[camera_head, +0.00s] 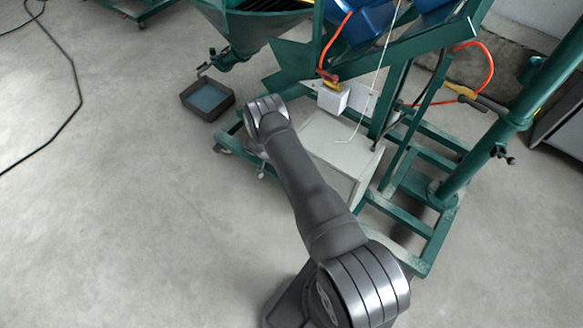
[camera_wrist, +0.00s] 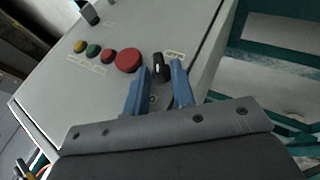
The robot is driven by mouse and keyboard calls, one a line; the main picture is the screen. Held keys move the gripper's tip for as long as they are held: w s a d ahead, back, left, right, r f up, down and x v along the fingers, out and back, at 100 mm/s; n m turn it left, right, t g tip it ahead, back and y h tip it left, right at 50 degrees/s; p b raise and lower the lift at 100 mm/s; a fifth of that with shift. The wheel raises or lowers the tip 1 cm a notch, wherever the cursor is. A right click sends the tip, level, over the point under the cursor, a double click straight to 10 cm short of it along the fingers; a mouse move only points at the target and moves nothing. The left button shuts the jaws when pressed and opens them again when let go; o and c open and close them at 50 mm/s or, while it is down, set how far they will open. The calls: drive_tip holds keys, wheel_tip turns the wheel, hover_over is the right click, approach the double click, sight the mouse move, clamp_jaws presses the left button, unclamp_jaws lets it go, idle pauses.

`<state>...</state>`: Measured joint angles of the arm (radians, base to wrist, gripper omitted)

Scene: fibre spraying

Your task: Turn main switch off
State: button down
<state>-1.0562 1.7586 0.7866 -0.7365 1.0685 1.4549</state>
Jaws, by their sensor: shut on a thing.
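The main switch (camera_wrist: 158,68) is a black rotary knob with a white mark, on the grey control box front in the wrist view. My gripper (camera_wrist: 160,79) has its two blue fingers on either side of the knob and is shut on it. The control box (camera_wrist: 195,25) also shows in the head view (camera_head: 330,137), partly behind my arm. My gripper is hidden in the head view. A label sits beside the knob.
A large red button (camera_wrist: 128,60) sits just left of the knob, with smaller red, green and yellow buttons further left. A black knob (camera_wrist: 89,12) is near the box's upper corner. The green machine frame (camera_head: 395,175) surrounds the box. A dark tray (camera_head: 207,98) lies on the floor.

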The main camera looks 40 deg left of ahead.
drive_tip(key=shift+a+f+n+h, duration=0.15)
drive_tip(key=shift+n+h, duration=0.05)
drive_tip(key=shift+h, duration=0.5)
drive_tip(key=shift+a+f+n+h, duration=0.1)
drive_tip(key=shift+f+n+h, duration=0.1)
drive_tip(key=shift+h, duration=0.5)
drive_tip(key=shift+w+h, duration=0.1)
drive_tip(key=shift+h, duration=0.3)
drive_tip(key=c, duration=1.5)
unclamp_jaws()
drive_tip(key=shift+a+r, duration=0.1)
drive_tip(key=v, duration=1.1)
drive_tip(key=shift+s+a+r, duration=0.15)
drive_tip(key=shift+s+a, duration=0.1)
drive_tip(key=shift+s, duration=0.15)
